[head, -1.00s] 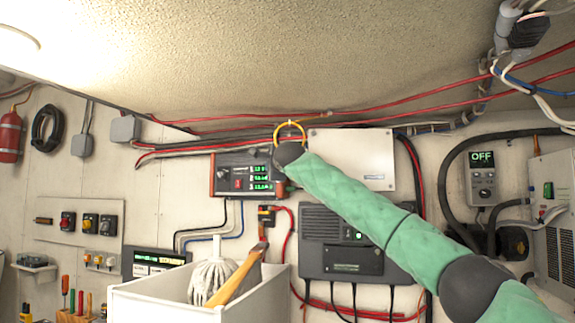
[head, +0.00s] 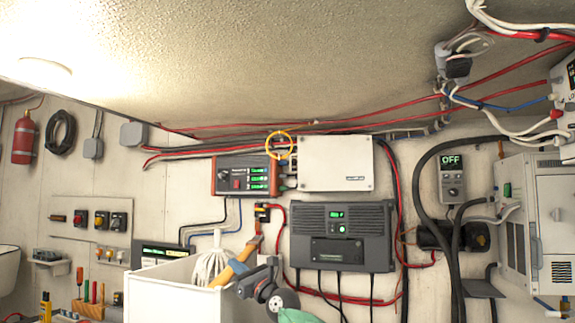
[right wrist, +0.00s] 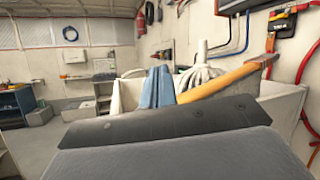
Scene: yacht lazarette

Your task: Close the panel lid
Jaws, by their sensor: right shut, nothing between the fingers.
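The panel (head: 246,176) is a grey box with red-orange ends and green lit readouts, on the wall at centre in the head view. Its readouts are exposed. A flat cream cover (head: 335,163) is beside it on the right; whether this is the panel's lid or a separate box I cannot tell. A yellow ring (head: 279,146) is at the upper edge between them. My right gripper (head: 255,279) is shut and empty, well below the panel, by the white bin. My left gripper is out of view.
The white bin (head: 170,297) holds a mop head (head: 210,267) and an orange handle (head: 238,262), close to my right gripper. A dark charger unit (head: 341,236) is below the cream cover. Red cables run above the panel. Space directly before the panel is clear.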

